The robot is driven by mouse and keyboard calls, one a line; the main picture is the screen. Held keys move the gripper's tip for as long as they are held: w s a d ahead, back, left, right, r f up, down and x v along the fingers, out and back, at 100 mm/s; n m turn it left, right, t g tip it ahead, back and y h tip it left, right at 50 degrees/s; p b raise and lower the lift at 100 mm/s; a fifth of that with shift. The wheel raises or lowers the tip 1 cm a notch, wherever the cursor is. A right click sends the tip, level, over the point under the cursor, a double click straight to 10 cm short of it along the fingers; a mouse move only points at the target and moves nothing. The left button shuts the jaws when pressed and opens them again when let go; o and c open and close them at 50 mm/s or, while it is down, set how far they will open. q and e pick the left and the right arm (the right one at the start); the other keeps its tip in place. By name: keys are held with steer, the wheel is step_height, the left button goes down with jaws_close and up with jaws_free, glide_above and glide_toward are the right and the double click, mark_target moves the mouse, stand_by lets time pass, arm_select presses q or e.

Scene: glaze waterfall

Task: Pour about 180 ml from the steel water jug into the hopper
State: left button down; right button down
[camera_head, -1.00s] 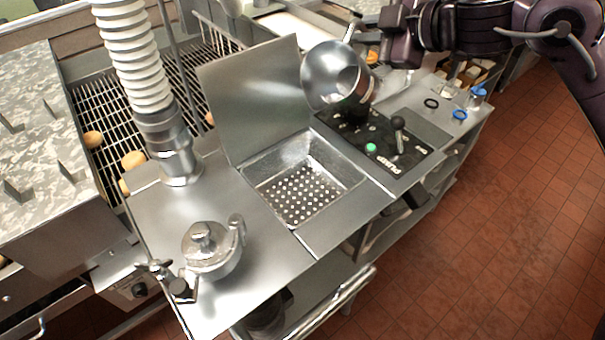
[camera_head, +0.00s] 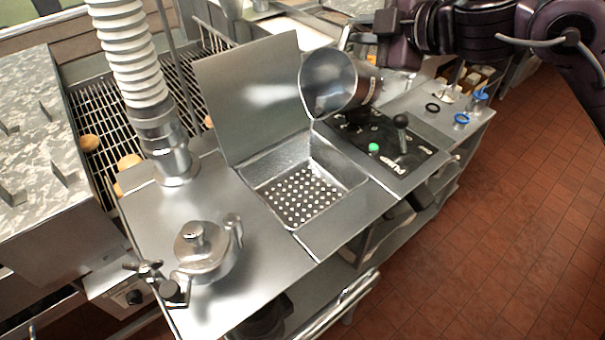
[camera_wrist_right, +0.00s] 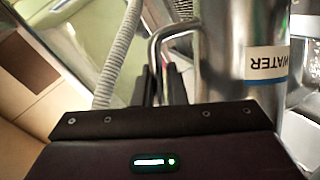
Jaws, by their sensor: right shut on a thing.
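The steel water jug (camera_head: 329,84) is tilted far over in the head view, its open mouth facing left and toward me. It is above the back right edge of the hopper (camera_head: 335,207), a square steel basin with a perforated bottom. I see no stream of water. My right gripper (camera_head: 356,34) is shut on the jug's handle, behind the jug in the head view. The right wrist view shows the jug's body with its WATER label (camera_wrist_right: 267,62), the handle (camera_wrist_right: 157,50) and the dark fingers (camera_wrist_right: 160,85). My left gripper is not in view.
A raised steel lid (camera_head: 255,95) stands behind the hopper. A black control panel (camera_head: 385,145) with lever and green button lies below and right of the jug. A lidded steel pot (camera_head: 200,252) is front left, a white ribbed hose (camera_head: 125,55) back left.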

steer(key=shift+s+a, duration=0.1)
steer(key=shift+s, duration=0.05)
steer(key=shift+s+a+n+b, duration=0.2)
steer(key=shift+n+b, duration=0.1)
steer(key=shift+b, duration=0.15)
steer(key=shift+r, duration=0.1)
steer(key=shift+t, duration=0.3)
steer(key=shift+s+a+n+b, duration=0.2)
steer(key=shift+s+n+b, duration=0.1)
steer(key=shift+n+b, duration=0.3)
stand_by(0.9)
steer(key=shift+s+a+f+n+t+b, duration=0.45)
steer(key=shift+s+a+f+b, duration=0.3)
steer(key=shift+s+a+b, duration=0.2)
stand_by(1.5)
